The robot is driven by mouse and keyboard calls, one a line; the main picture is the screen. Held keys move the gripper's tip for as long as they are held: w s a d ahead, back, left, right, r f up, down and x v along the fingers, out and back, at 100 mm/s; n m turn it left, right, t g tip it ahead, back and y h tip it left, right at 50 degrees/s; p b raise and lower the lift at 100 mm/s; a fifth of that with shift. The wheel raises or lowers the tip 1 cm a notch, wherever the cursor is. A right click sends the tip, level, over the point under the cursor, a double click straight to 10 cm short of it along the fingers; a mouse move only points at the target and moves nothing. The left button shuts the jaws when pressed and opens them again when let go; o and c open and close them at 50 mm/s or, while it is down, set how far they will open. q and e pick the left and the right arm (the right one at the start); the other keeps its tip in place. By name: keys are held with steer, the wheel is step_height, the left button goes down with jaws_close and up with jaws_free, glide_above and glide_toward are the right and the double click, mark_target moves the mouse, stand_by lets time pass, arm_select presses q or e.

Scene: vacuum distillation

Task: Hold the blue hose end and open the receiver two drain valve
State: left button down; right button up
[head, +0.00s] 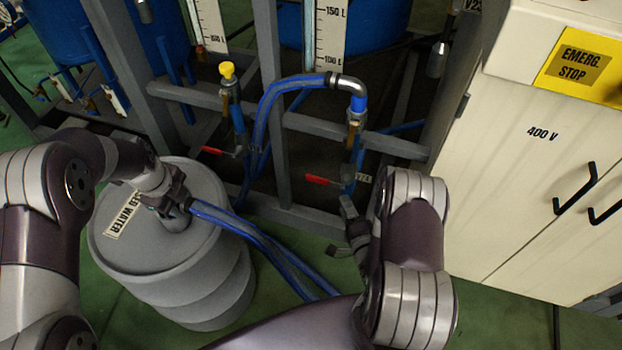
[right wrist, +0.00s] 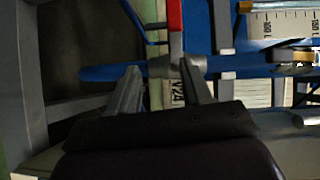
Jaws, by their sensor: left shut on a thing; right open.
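My left gripper (head: 180,203) is shut on the blue hose end (head: 200,208), above the lid of a grey drum (head: 160,240) labelled as water. From there the blue hose runs down to the right. A drain valve with a red handle (head: 322,180) sits on a blue pipe at the frame's right side; the handle points left. My right gripper (head: 345,230) is open just below this valve. In the right wrist view the red handle (right wrist: 174,16) points up beyond the fingertips (right wrist: 162,78), and a blue pipe (right wrist: 108,71) crosses there. Whether the fingers touch the valve cannot be told.
A second red-handled valve (head: 220,151) hangs to the left, under a yellow knob (head: 227,70). Grey frame bars (head: 400,146) surround the valves. A cream cabinet (head: 520,190) bounds the right side. Green floor (head: 500,290) lies open in front of it.

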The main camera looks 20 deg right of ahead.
mark_target(318, 182)
steer(key=w+a, duration=0.1)
steer(key=w, duration=0.3)
steer(key=w+a+r+y, duration=0.1)
steer(key=w, duration=0.3)
steer(key=w+a+n+y, duration=0.1)
steer(key=w+a, duration=0.1)
steer(key=w, duration=0.1)
steer(key=shift+w+r+t, duration=0.4)
steer(key=shift+c, duration=0.3)
jaws_close()
